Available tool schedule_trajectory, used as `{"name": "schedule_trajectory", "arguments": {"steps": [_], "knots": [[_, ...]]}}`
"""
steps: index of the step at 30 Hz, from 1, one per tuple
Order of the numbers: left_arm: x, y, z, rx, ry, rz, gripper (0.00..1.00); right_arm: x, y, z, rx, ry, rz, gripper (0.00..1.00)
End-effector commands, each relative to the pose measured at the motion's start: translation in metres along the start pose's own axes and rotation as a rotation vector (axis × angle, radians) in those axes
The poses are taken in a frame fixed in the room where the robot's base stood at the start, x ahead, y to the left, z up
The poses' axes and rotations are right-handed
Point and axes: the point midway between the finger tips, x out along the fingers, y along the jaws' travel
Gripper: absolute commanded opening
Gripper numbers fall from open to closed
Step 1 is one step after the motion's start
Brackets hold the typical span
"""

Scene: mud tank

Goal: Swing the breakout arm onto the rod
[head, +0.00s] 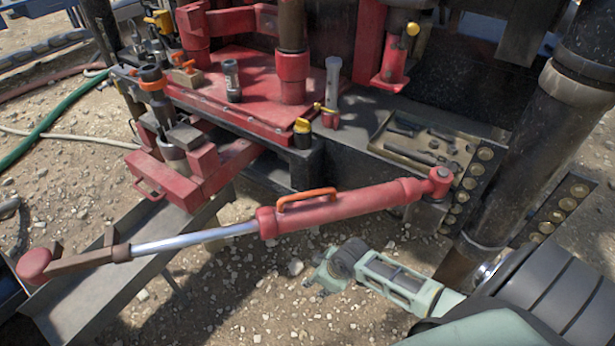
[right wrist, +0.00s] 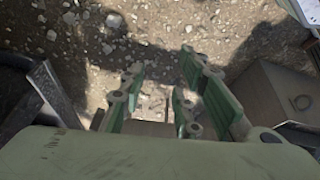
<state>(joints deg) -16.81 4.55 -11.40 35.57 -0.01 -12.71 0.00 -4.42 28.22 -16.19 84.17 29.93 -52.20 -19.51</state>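The breakout arm looks to be the long red cylinder (head: 340,205) with a bright shaft and an orange handle (head: 306,199) on top. Its right end sits on a pivot at the deck's corner; its left end, a brown bracket with a red round head (head: 35,266), hangs out over a grey chute. The rod, a brown upright pipe (head: 291,25), stands in a red clamp at the back, apart from the arm. My right gripper (head: 325,275) is below and in front of the cylinder, apart from it. In the right wrist view its green fingers (right wrist: 162,85) are spread and empty over gravel. My left gripper is not in view.
A red vise-like unit (head: 190,165) stands on the left of the red deck (head: 245,95). A tool tray (head: 420,140) lies on the right ledge. A thick dark column (head: 525,150) rises at right. The grey chute (head: 100,285) slopes at left. Gravel in front is open.

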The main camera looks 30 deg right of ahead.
Motion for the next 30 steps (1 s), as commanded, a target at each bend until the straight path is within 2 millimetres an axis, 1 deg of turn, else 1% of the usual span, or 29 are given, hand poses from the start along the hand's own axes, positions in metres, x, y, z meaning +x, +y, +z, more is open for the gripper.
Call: {"name": "schedule_trajectory", "arguments": {"steps": [1,3,5,6,8,9,12,14,15,17,21,24,27,30], "knots": [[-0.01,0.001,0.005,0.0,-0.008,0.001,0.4,-0.035,0.004,-0.03,-0.068,0.025,-0.02,0.3],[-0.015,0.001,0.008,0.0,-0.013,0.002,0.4,-0.071,0.0,-0.059,-0.155,0.045,-0.054,0.3],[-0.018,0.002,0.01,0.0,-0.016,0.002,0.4,-0.1,-0.005,-0.078,-0.231,0.058,-0.081,0.3],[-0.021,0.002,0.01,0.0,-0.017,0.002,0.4,-0.12,-0.008,-0.089,-0.285,0.067,-0.097,0.3],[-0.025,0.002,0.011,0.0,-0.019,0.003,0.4,-0.151,-0.012,-0.104,-0.373,0.074,-0.122,0.3],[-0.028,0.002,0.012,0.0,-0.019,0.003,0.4,-0.173,-0.014,-0.113,-0.442,0.078,-0.138,0.3],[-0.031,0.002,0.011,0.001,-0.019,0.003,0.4,-0.213,-0.008,-0.124,-0.584,0.073,-0.171,0.3],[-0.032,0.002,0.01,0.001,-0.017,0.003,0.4,-0.231,0.001,-0.129,-0.646,0.071,-0.184,0.3],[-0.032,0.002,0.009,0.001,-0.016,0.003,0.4,-0.241,0.01,-0.132,-0.679,0.071,-0.19,0.3],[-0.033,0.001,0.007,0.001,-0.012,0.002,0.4,-0.256,0.025,-0.136,-0.718,0.072,-0.195,0.3],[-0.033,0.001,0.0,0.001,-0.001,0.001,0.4,-0.289,0.064,-0.147,-0.763,0.09,-0.192,0.3],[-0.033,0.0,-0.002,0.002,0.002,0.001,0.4,-0.31,0.088,-0.153,-0.773,0.11,-0.184,0.3],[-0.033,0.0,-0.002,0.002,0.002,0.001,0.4,-0.324,0.103,-0.158,-0.775,0.128,-0.177,0.3],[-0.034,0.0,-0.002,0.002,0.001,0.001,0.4,-0.323,0.105,-0.16,-0.777,0.137,-0.18,0.3]]}}
